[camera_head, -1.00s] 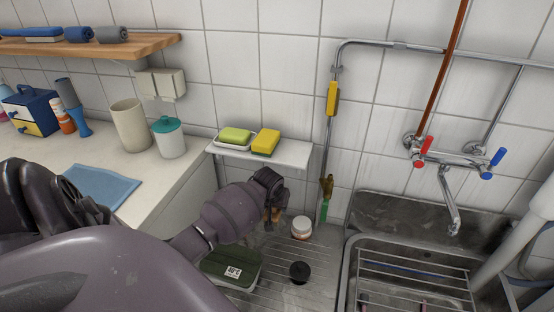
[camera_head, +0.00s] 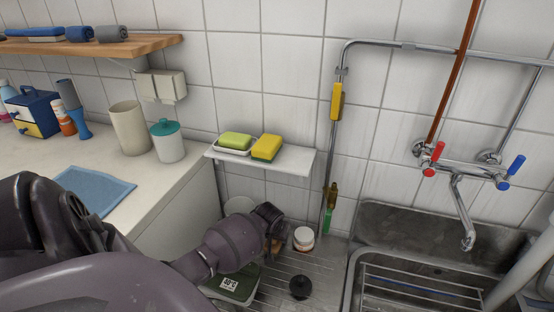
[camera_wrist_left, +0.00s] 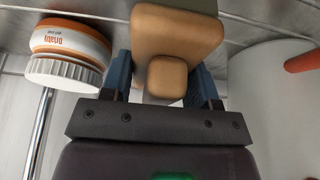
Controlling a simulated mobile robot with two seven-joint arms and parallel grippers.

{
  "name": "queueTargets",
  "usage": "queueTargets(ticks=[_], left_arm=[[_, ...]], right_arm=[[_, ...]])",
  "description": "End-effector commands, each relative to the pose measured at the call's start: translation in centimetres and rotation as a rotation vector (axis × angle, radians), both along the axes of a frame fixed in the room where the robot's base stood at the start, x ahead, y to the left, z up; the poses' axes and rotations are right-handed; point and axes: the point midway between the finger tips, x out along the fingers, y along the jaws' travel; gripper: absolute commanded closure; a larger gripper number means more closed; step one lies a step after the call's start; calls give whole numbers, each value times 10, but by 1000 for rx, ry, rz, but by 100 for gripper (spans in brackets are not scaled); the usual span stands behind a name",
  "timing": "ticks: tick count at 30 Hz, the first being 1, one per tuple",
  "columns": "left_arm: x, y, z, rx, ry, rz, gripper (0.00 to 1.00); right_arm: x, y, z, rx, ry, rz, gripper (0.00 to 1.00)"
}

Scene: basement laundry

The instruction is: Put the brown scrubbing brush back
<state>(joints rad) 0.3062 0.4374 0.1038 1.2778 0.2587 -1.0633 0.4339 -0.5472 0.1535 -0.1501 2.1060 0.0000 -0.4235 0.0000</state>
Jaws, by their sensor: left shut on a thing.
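My left gripper (camera_head: 273,226) is shut on the brown scrubbing brush, low over the ribbed draining board (camera_head: 325,268) and below the small white shelf. In the left wrist view, the brush (camera_wrist_left: 182,40) is a rounded tan-brown block between the two blue-grey fingers (camera_wrist_left: 160,85). In the head view only a small brown bit of the brush (camera_head: 276,245) shows under the gripper; the rest is hidden. I cannot tell whether the brush touches the board. My right gripper is not in view.
A white jar (camera_head: 303,238) stands just right of the gripper; it also shows in the wrist view (camera_wrist_left: 70,42). A green box (camera_head: 236,285), black plug (camera_head: 300,287) and green-handled brush (camera_head: 327,218) are nearby.

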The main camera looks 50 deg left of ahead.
Motion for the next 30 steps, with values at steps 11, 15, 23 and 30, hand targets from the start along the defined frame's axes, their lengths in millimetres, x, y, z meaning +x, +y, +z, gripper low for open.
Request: queueTargets(ticks=[11, 15, 23, 30], left_arm=[[0, 0, -1, 0, -1, 0, 20], [0, 0, -1, 0, -1, 0, 20], [-1, -1, 8, 0, -4, 0, 20], [-13, -9, 50, -1, -11, 0, 20]], right_arm=[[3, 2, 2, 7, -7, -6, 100], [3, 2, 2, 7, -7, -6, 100], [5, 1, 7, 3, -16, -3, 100], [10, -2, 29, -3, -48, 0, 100]])
